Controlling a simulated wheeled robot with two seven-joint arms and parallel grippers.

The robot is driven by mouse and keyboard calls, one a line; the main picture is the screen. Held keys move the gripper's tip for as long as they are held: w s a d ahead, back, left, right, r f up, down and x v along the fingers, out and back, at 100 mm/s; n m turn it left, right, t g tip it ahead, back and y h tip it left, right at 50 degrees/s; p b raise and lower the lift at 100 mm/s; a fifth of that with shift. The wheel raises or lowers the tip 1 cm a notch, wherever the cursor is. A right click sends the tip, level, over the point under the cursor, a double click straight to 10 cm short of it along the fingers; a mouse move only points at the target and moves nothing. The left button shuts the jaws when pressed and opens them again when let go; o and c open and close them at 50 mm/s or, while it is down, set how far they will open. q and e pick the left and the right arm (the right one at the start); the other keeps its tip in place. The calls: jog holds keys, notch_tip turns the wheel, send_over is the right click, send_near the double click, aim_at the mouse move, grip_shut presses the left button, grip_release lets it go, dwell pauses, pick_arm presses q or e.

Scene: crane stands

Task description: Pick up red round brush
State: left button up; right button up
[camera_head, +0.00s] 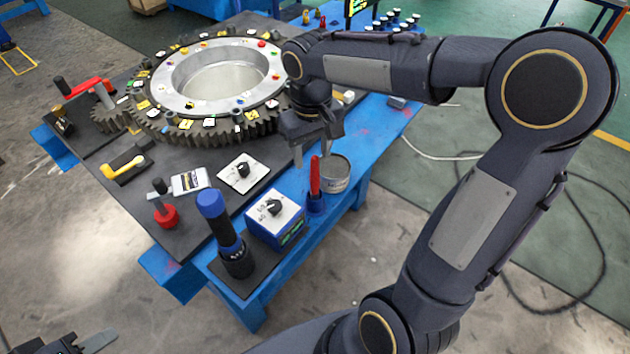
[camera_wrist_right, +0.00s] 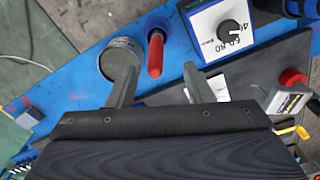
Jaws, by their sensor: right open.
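A round red piece with a dark handle (camera_head: 166,216) stands on the dark mat at the front left of the table; its red top also shows at the right of the right wrist view (camera_wrist_right: 292,77). A slim red handle (camera_head: 315,176) stands upright in a blue holder (camera_head: 316,203); it also shows in the right wrist view (camera_wrist_right: 155,53). I cannot tell which is the brush. My right gripper (camera_head: 312,152) is open and empty, pointing down near the slim red handle, which appears between and beyond its fingertips (camera_wrist_right: 161,74). My left gripper (camera_head: 88,342) is partly cut off at the bottom left.
A grey can (camera_head: 336,174) stands close beside the blue holder. A blue box with a dial (camera_head: 275,219) and a blue-capped dark cylinder (camera_head: 222,232) stand in front. A large gear ring (camera_head: 215,78) fills the back of the blue table. The floor to the right has cables.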

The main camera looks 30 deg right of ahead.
aim_at(315, 171)
jog(key=f, duration=0.4)
jog(key=f+p, duration=0.1)
jog(key=f, duration=0.1)
jog(key=shift+d+f, duration=0.25)
jog(key=shift+d, duration=0.1)
jog(key=shift+c, duration=0.2)
grip_shut()
